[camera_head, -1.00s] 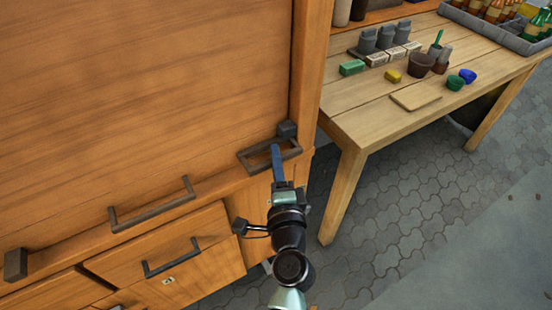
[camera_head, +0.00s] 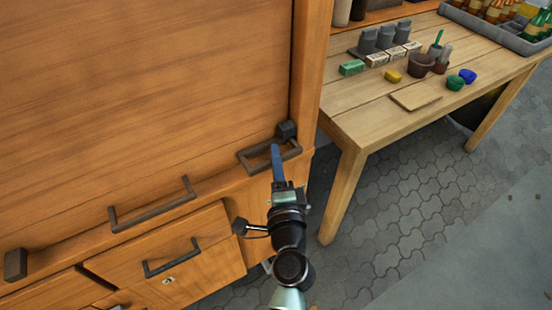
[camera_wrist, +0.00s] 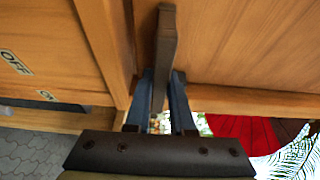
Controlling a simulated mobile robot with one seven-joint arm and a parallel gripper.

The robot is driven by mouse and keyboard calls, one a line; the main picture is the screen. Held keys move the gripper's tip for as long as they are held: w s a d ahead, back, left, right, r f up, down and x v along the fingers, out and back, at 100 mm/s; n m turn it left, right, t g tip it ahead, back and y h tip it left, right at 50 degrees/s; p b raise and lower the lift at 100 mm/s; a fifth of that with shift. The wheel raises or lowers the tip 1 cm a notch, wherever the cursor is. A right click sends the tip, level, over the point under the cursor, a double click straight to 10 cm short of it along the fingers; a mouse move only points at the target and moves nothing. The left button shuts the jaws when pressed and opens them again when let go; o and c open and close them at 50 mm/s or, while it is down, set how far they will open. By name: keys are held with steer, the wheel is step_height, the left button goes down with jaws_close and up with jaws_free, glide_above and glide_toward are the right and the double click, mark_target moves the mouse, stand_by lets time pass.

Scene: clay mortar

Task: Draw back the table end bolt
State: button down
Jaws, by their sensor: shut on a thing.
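The bolt is a dark metal loop handle (camera_head: 252,165) with a dark block (camera_head: 287,130) behind it, at the right end of the wooden cabinet's ledge, on the side by the table. My gripper (camera_head: 277,150) reaches up to the loop from below, its blue fingers at the handle. In the wrist view the dark bar of the handle (camera_wrist: 165,45) stands between the two blue fingers of my gripper (camera_wrist: 164,95), which are shut on it. The fingers hide part of the bar. The block's far side is hidden.
The wooden table (camera_head: 350,120) stands to the right with pots, blocks and a board (camera_head: 415,97). Another dark handle (camera_head: 153,207) and a drawer handle (camera_head: 172,258) sit to the left, with a dark block (camera_head: 15,265) at far left. Paved floor (camera_head: 400,215) is open below the table.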

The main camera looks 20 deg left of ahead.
mark_target(253, 175)
steer(key=shift+s+a+f+p, duration=0.1)
steer(key=shift+s+a+p, duration=0.05)
steer(key=shift+s+a, duration=0.8)
steer(key=shift+s+a+p, duration=0.15)
steer(key=shift+s+a, duration=0.5)
steer(key=shift+s, duration=0.45)
steer(key=c, duration=0.8)
jaws_free()
steer(key=shift+s, duration=0.1)
steer(key=shift+o, duration=0.2)
steer(key=b+v, duration=0.3)
steer(key=v, duration=0.9)
steer(key=shift+s+d+b, duration=0.3)
steer(key=shift+b, duration=0.05)
